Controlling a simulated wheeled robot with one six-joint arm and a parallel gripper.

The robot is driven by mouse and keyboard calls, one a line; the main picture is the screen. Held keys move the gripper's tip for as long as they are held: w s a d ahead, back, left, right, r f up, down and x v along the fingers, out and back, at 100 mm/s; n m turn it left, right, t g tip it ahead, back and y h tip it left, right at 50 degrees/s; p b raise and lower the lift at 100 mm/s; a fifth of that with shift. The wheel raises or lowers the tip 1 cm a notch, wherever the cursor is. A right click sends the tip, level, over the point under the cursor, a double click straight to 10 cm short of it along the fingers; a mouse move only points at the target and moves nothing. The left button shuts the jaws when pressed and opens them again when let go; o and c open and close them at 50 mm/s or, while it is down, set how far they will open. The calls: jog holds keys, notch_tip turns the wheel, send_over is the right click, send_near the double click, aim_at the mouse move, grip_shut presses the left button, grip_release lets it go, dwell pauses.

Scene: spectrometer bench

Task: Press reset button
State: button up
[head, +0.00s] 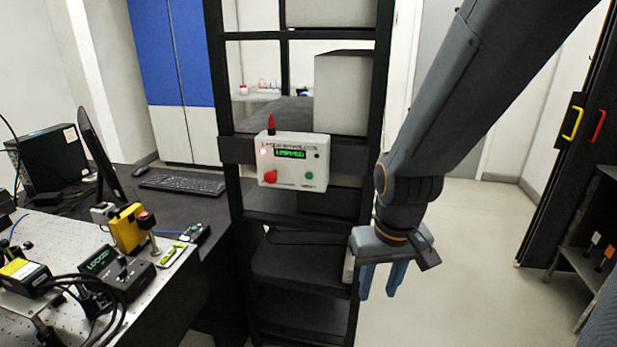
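A white control box (290,172) is mounted on the front of the black rack in the head view. It has a lit green display (290,153), a lit red lamp (263,152), a red knob (270,176) and a small round green button (309,176). A red beacon (271,124) stands on top. The lettering is too small to read surely, so I cannot tell which control is marked reset. My gripper (381,281) hangs fingers down, right of and below the box, apart from it. Its two blue fingers are spread with nothing visible between them.
The black rack (228,120) holds boxes on its shelves. At left, an optical bench (60,240) carries cables, a yellow device (127,228) and a unit with a green display (98,260). A keyboard (182,184) lies behind. The floor (470,240) at right is clear.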

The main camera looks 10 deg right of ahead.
jog(key=w, duration=0.1)
jog(key=w+r+n+b, duration=0.1)
jog(key=shift+w+a+t, duration=0.3)
jog(key=shift+w+a, duration=0.05)
jog(key=c, duration=0.7)
jog(key=w+a+r+n+b, duration=0.1)
jog(key=w, duration=0.1)
jog(key=w+a+r+n+t+b, duration=0.1)
jog(key=w+r+n, duration=0.1)
jog(key=w, duration=0.1)
jog(key=w+r+n+t+b, duration=0.1)
jog(key=w+r, duration=0.1)
jog(key=w, duration=0.1)
jog(key=shift+w+a+r+y, duration=0.1)
jog(key=shift+w+a+y, duration=0.15)
jog(key=shift+a+y, duration=0.15)
grip_shut()
jog(key=w+a+r+n+t+y+b, duration=0.1)
jog(key=w+a+r+n+t+b, duration=0.2)
jog(key=r, duration=0.9)
jog(key=w+a+n, duration=0.2)
jog(key=w+n, duration=0.2)
jog(key=w, duration=0.1)
jog(key=shift+w+n+y+b, duration=0.3)
jog(key=shift+w+n+b, duration=0.05)
jog(key=shift+n, duration=0.05)
jog(key=shift+a, duration=0.1)
